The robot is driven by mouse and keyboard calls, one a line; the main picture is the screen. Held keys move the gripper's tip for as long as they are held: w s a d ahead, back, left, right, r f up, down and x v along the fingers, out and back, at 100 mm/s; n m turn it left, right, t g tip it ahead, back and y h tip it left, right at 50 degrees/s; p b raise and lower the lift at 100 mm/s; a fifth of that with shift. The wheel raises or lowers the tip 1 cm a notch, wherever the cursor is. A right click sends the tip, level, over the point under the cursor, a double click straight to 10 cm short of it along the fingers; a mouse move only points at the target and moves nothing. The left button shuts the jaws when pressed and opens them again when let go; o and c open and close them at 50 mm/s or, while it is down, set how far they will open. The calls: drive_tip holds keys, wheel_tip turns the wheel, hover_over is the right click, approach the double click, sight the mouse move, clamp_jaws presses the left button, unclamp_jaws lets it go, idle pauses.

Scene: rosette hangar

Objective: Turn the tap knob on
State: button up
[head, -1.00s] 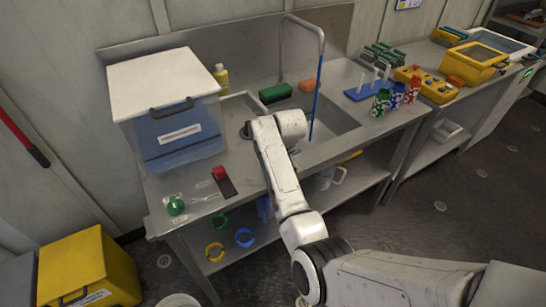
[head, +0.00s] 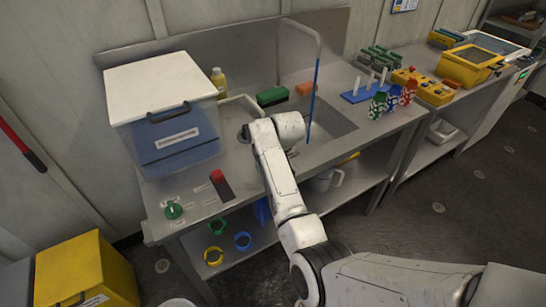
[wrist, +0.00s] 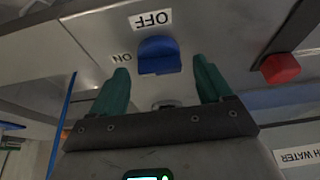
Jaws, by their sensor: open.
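In the wrist view a blue knob (wrist: 158,55) sits on a grey metal panel. An OFF label (wrist: 150,19) is right by it and an ON label (wrist: 122,58) is to its left; both read upside down. My gripper (wrist: 161,64) is open, with one green finger on each side of the knob. I cannot tell whether either finger touches it. My arm hides the gripper and the blue knob there.
A red knob (wrist: 280,68) is right of my gripper in the wrist view. On the bench are a lidded tank (head: 165,95), a green knob (head: 173,210), a red-and-black block (head: 220,185), a yellow bottle (head: 219,80) and a blue peg stand (head: 368,93). Floor at right is clear.

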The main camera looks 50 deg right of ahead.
drive_tip(key=b+v, duration=0.1)
drive_tip(key=v, duration=0.9)
drive_tip(key=shift+r, duration=0.2)
drive_tip(key=shift+s, duration=0.1)
drive_tip(key=s+a+f+g, duration=0.1)
drive_tip(key=s+a+f, duration=0.4)
drive_tip(key=s, duration=0.5)
drive_tip(key=s+a+f+n+g+b, duration=0.1)
drive_tip(key=s+a+f, duration=0.4)
drive_tip(key=s, duration=0.5)
drive_tip(key=s+a+f+n+g+y, duration=0.1)
drive_tip(key=s+a+f, duration=0.4)
drive_tip(key=s, duration=0.6)
drive_tip(key=shift+a+f, duration=0.3)
drive_tip(key=shift+a, duration=0.6)
